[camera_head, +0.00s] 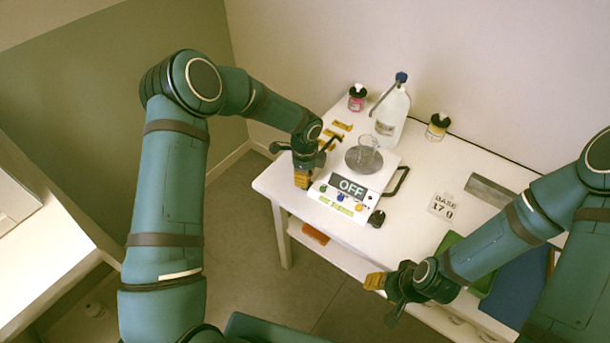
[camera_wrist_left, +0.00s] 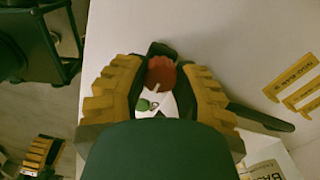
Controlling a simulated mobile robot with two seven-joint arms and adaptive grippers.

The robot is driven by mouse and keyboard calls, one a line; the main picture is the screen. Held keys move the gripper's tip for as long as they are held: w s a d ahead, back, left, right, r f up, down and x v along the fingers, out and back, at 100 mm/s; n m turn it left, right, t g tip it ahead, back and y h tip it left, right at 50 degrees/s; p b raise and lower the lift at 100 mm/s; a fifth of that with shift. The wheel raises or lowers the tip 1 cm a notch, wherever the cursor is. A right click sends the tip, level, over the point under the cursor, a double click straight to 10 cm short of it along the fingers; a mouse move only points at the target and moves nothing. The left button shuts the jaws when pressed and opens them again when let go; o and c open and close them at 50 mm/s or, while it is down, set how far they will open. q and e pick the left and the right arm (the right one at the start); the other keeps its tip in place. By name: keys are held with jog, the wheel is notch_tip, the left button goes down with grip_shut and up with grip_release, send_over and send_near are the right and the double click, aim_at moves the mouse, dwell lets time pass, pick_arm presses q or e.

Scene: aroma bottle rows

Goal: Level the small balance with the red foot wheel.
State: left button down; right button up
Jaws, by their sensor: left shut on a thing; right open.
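The small balance (camera_head: 335,201) stands on the white table, with a grey pan (camera_head: 356,166) and a display reading OFF. A glass beaker (camera_head: 368,151) is on the pan. My left gripper (camera_head: 302,178) is at the balance's left front corner. In the left wrist view its yellow fingers are closed around the red foot wheel (camera_wrist_left: 161,71); in the head view the gripper hides the wheel. A round green spot (camera_wrist_left: 144,104), perhaps the bubble level, shows beside it. A black foot wheel (camera_head: 376,218) is at the right front corner. My right gripper (camera_head: 376,282) is open and empty, off the table's front edge.
A wash bottle (camera_head: 391,117), a pink jar (camera_head: 357,98) and a yellowish jar (camera_head: 437,127) stand at the back. Yellow labels (camera_head: 330,139) lie left of the bottle. A card reading BASE 17 g (camera_head: 442,205) lies right of the balance. A grey plate (camera_head: 491,191) is farther right.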

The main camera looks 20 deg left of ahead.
pick_arm(q)
jog(key=n+b, duration=0.1)
jog(key=n, duration=0.3)
jog(key=n+b, duration=0.1)
jog(key=n, duration=0.3)
jog(key=shift+n+b, duration=0.35)
jog(key=shift+n, duration=0.05)
jog(key=n, duration=0.4)
jog(key=shift+b, duration=0.3)
jog(key=shift+n, duration=2.2)
jog(key=c, duration=0.6)
grip_release()
jog(key=shift+c, duration=0.2)
